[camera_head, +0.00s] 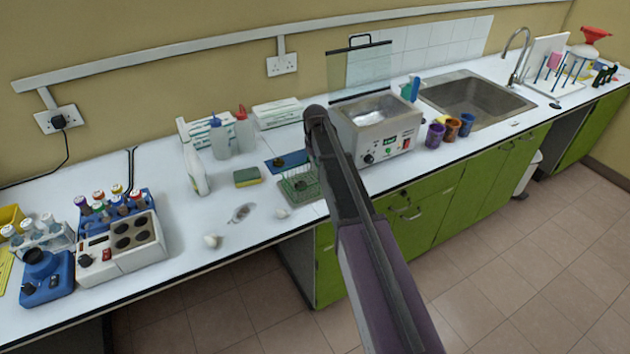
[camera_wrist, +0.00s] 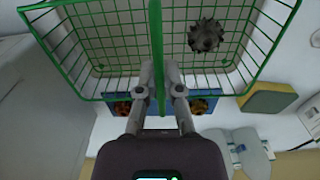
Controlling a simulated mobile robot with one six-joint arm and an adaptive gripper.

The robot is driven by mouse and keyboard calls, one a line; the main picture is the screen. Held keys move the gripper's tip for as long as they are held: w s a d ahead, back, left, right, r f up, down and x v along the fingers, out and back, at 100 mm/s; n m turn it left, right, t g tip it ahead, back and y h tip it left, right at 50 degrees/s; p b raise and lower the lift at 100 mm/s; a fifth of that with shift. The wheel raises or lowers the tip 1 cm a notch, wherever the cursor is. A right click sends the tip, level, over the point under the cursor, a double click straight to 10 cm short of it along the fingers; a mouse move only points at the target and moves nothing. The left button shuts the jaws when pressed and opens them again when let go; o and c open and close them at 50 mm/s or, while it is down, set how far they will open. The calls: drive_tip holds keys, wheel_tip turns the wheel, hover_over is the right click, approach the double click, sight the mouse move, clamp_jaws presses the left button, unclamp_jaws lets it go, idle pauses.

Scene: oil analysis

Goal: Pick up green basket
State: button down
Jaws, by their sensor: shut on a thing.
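The green basket (camera_wrist: 90,42) is a wire-mesh basket with a green rim and a green handle bar. In the wrist view it fills the upper part of the picture, and my gripper (camera_wrist: 159,88) is shut on its handle bar between the two fingers. A dark toothed part (camera_wrist: 206,36) is inside the basket. In the head view the basket (camera_head: 299,187) shows by the counter's front edge, left of the water bath, partly hidden by my arm. The gripper fingers are hidden there behind my arm.
A water bath (camera_head: 380,128) with a raised glass lid stands right of the basket. A yellow-green sponge (camera_head: 247,177), a blue mat (camera_head: 282,161) and several bottles are to the left and behind. A white round item (camera_head: 212,241) lies near the front edge.

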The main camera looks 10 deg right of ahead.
drive_tip(key=shift+r, duration=0.15)
wheel_tip(320, 180, up, 10)
drive_tip(key=p, duration=1)
drive_tip(key=shift+f, duration=0.2)
idle(0.7)
drive_tip(key=shift+f+b, duration=1.5)
drive_tip(key=shift+b, duration=0.05)
